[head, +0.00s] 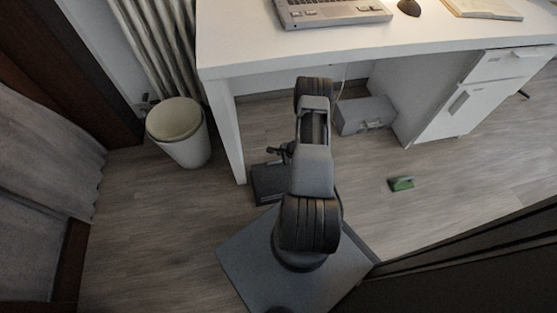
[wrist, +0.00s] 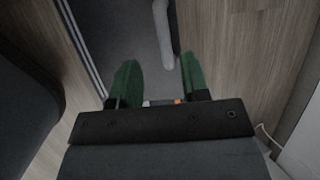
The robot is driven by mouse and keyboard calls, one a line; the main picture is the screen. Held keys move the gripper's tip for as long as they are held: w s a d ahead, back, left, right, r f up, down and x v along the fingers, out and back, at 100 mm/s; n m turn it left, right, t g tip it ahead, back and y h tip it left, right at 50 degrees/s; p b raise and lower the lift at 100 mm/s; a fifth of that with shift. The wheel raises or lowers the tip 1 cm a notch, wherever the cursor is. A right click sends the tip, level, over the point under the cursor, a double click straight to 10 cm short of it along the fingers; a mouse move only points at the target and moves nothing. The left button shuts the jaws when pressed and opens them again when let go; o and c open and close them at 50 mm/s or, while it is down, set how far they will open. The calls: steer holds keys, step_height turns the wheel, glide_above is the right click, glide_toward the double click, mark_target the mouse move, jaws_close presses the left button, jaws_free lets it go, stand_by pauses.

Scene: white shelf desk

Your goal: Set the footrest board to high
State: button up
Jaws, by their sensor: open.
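The footrest board appears to be the dark, low board (head: 268,187) on the floor by the desk's left leg. A small dark upright part with a knob-like end (head: 280,153) stands at its back. My arm hides the board's right side, so I cannot read its height setting. In the wrist view my gripper (wrist: 158,82) is open, its two green fingers apart with nothing held between them. A dark grey flat surface (wrist: 125,32) and a pale grey rounded bar (wrist: 162,35) lie beyond the fingertips.
The white desk (head: 245,55) stands over this area, its left leg close to the board.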

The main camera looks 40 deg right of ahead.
steer(key=p+v, duration=0.2)
steer(key=v, duration=0.6)
steer(key=shift+s+r, duration=0.2)
